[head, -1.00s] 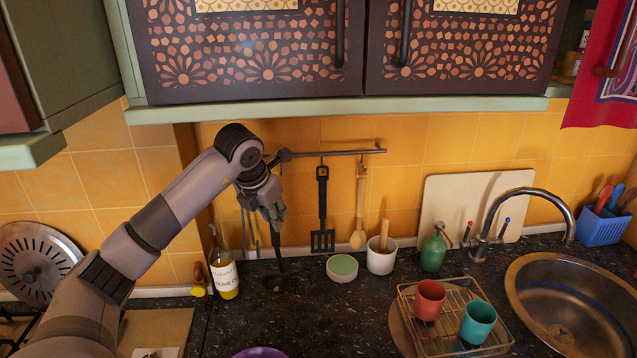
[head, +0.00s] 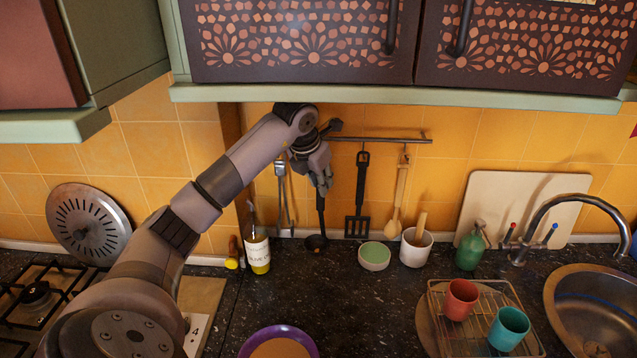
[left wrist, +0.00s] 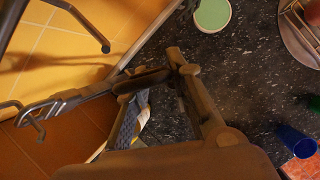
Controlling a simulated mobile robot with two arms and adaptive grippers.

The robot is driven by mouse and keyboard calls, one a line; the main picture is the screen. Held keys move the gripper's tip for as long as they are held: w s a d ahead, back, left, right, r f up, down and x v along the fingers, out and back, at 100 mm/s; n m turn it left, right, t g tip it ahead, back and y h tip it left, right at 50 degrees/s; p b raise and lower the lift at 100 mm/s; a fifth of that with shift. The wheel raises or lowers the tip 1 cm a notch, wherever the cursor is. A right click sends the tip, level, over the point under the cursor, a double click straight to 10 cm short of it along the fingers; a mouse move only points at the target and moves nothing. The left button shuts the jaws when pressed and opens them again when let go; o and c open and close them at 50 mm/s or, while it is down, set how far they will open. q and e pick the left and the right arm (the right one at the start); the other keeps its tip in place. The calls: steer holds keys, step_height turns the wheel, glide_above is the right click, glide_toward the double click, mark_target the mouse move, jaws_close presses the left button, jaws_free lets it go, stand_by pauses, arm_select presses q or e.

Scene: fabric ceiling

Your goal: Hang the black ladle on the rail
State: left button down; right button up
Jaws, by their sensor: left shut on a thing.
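The black ladle (head: 320,222) hangs bowl-down from my left gripper (head: 323,186) in the head view. Its bowl shows above the counter near the wall. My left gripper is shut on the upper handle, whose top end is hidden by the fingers. The rail (head: 395,139) runs along the tiled wall, above and to the right of the gripper. My wrist partly covers its left end. In the left wrist view the gripper's fingers (left wrist: 165,75) show with a dark piece between them. My right gripper is in no view.
Metal tongs (head: 284,195) hang left of the ladle; a black slotted turner (head: 358,195) and a wooden spoon (head: 399,195) hang to its right. Cabinets (head: 300,45) overhang above.

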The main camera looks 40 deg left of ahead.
arm_select(q)
steer(key=shift+w+a, duration=0.3)
steer(key=shift+a, duration=0.1)
steer(key=w+a, duration=0.1)
steer(key=w, duration=0.1)
steer(key=w+a+f+p, duration=0.1)
steer(key=a, duration=0.1)
steer(key=shift+w+f, duration=0.1)
steer(key=shift+w, duration=0.25)
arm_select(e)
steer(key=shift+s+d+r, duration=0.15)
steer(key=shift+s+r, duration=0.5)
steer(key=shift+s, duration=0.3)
arm_select(q)
steer(key=shift+a, duration=0.1)
